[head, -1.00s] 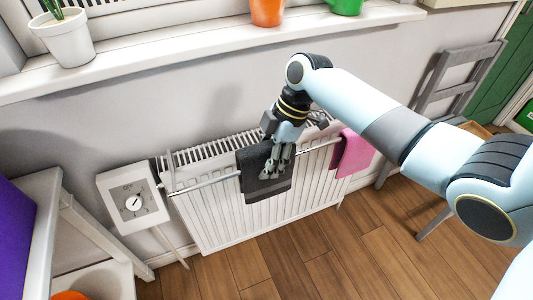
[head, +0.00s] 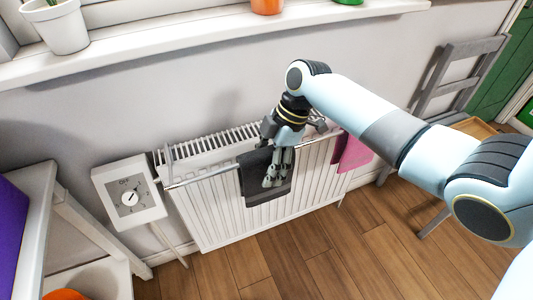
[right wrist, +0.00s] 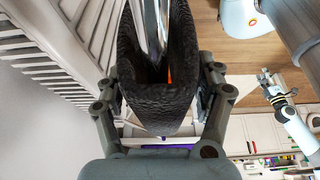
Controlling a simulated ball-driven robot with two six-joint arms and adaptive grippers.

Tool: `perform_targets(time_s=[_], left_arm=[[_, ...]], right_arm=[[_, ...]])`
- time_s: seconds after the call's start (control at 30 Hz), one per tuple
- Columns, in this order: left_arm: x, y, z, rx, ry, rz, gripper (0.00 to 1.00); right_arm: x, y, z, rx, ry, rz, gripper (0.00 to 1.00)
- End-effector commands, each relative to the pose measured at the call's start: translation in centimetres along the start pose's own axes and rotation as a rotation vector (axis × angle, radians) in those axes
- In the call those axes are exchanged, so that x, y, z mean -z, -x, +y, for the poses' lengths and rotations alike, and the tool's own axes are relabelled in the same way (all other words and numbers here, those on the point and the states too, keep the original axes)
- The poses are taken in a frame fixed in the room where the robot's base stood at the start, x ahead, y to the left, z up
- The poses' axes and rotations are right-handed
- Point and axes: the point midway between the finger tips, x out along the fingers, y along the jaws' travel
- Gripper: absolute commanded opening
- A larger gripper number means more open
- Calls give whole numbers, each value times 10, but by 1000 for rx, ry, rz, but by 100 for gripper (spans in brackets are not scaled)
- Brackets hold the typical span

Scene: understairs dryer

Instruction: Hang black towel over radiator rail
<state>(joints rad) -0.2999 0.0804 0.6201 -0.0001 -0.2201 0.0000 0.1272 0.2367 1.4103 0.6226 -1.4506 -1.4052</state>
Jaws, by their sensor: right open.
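The black towel (head: 254,187) hangs folded over the chrome rail (head: 204,178) of the white radiator. My right gripper (head: 273,173) is at the towel, its fingers in front of the cloth in the head view. In the right wrist view the towel (right wrist: 155,110) drapes over the rail (right wrist: 150,30) between the open fingers (right wrist: 160,82). The fingers stand apart on either side of it; whether they touch the cloth I cannot tell. My left gripper (right wrist: 267,84) appears small at the right of the wrist view, its jaws too small to read.
A pink towel (head: 353,153) hangs on the rail to the right. A white control box (head: 129,193) stands left of the radiator (head: 215,221). The windowsill (head: 190,54) with pots runs above. A grey chair (head: 455,85) stands at the right; the wooden floor in front is clear.

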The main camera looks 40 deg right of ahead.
Motion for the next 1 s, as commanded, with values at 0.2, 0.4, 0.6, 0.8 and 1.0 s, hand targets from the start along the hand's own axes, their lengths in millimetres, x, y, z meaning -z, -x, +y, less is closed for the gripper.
perform_targets(time_s=[0.2, 0.4, 0.6, 0.8, 1.0], left_arm=[[-2, 0, -1, 1, 0, -2, 42], [-1, 0, 0, 0, 0, -1, 42], [0, 0, 0, 0, 0, 0, 42], [0, 0, 0, 0, 0, 0, 42], [0, 0, 0, 0, 0, 0, 42]], right_arm=[[-1, 2, 0, 0, 0, -1, 70], [-2, 30, 0, -3, 3, -4, 70], [-1, 76, 1, -4, 3, -3, 70], [-1, 109, 1, -2, 1, -3, 70], [0, 120, 0, 0, 0, 0, 70]])
